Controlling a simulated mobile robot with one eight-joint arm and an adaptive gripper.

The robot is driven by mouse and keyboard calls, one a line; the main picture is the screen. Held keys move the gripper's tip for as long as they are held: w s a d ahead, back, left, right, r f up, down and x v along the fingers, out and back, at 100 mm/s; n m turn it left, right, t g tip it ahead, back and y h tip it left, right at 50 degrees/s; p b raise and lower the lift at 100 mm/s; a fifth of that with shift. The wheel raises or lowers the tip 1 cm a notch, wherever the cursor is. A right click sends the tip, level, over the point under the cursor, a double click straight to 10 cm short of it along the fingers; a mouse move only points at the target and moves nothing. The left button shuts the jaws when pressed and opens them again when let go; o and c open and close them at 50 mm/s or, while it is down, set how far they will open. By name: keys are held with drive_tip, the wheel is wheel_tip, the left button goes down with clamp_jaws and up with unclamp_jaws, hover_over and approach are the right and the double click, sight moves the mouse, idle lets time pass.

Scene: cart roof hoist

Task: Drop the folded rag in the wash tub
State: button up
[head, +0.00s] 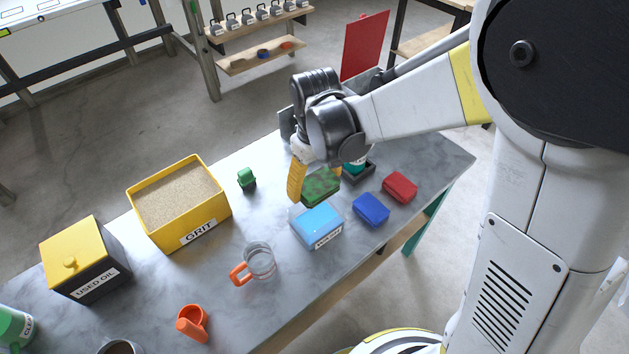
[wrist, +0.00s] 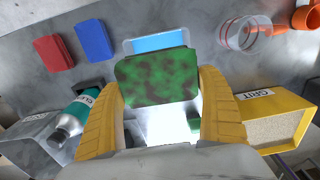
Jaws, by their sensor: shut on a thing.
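The folded rag (head: 321,187) is a green block with dark stains. My gripper (head: 313,178) is shut on it, with a yellow finger on each side in the wrist view (wrist: 160,92). The wash tub (head: 318,226) is a small clear tub with blue water and a white label, on the grey table. In the head view the rag shows at the tub's far edge. In the wrist view the rag (wrist: 157,76) hides the near part of the tub (wrist: 158,41). The gap between rag and water cannot be told.
A blue block (head: 371,209) and a red block (head: 400,187) lie right of the tub. A clear mug (head: 260,262) stands left, with the yellow grit box (head: 205,215) behind it. A teal bottle (wrist: 75,115) stands close to my gripper. A small green object (head: 247,180) stands behind.

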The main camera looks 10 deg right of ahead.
wheel_tip(320, 180, down, 7)
drive_tip(key=b, duration=0.5)
drive_tip(key=shift+b, duration=0.35)
drive_tip(key=o, duration=1)
drive_tip(key=shift+c, duration=0.2)
wheel_tip(320, 180, up, 12)
drive_tip(key=shift+f, duration=0.1)
